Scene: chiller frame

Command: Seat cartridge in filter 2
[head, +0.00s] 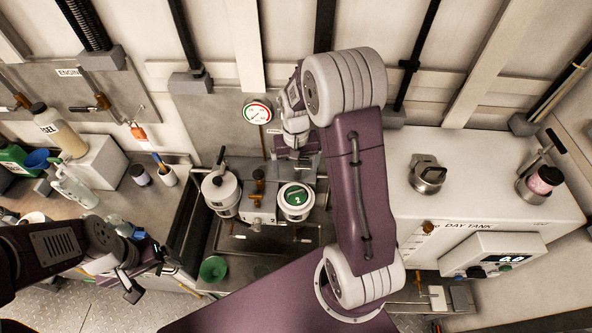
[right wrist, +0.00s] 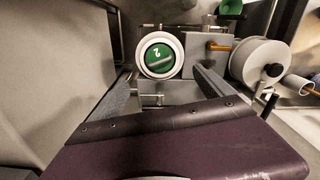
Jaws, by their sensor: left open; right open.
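Filter 2 (head: 297,213) stands mid-view, a white round housing with its top open. A green round top marked 2 (head: 294,195) sits inside its white rim; how deep it sits I cannot tell. The right wrist view shows this green top (right wrist: 160,57) with a grey bar across it. My right gripper (head: 300,168) is above and behind filter 2, partly hidden by its own arm. In the right wrist view its open fingers (right wrist: 163,80) stand on either side, with nothing between them but the view of the filter. My left gripper (head: 145,278) is open and empty at lower left.
A second filter with a closed lid (head: 219,190) stands left of filter 2. Bottles (head: 70,186) crowd the left bench.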

